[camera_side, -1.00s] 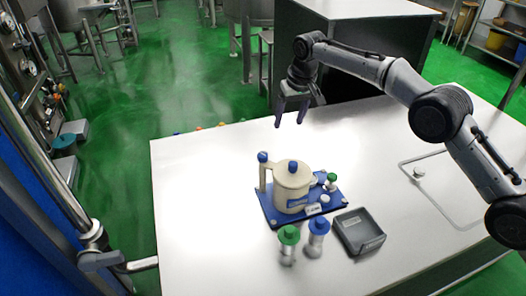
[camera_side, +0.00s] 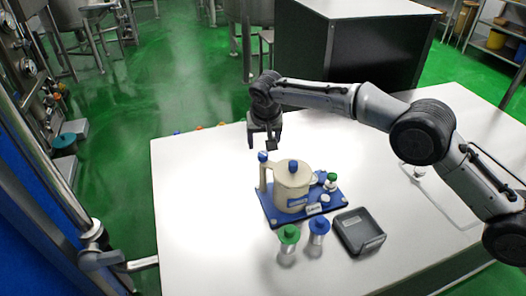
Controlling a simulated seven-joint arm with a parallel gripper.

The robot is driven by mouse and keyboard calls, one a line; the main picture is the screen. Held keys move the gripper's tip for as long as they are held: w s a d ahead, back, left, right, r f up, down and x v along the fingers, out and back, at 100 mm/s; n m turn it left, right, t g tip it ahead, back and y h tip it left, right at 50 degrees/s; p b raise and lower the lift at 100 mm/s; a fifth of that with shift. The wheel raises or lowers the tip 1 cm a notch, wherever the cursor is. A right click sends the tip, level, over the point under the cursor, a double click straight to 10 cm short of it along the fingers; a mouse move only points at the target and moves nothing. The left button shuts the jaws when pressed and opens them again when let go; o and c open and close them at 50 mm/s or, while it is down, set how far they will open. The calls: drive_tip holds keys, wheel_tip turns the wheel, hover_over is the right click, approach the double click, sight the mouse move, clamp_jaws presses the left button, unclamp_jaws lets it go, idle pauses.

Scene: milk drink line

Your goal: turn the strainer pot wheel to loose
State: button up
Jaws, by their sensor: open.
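The strainer pot (camera_side: 292,187) is cream-coloured and stands upright on a blue base plate (camera_side: 333,204). It has a blue knob on its lid and a handle post at its left with a blue cap (camera_side: 263,156). I cannot tell for sure which part is the wheel. My gripper (camera_side: 262,146) is open and empty, pointing down just above and behind the blue cap. I cannot tell whether a finger touches the cap.
A green-capped jar (camera_side: 288,241) and a blue-capped jar (camera_side: 319,232) stand in front of the base plate. A dark grey box (camera_side: 359,232) sits to their right. A small green-capped item (camera_side: 331,181) is on the plate's right. The table's left side is clear.

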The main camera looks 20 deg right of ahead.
sight(263, 154)
drive_tip(key=x, duration=0.6)
clamp_jaws()
idle(0.3)
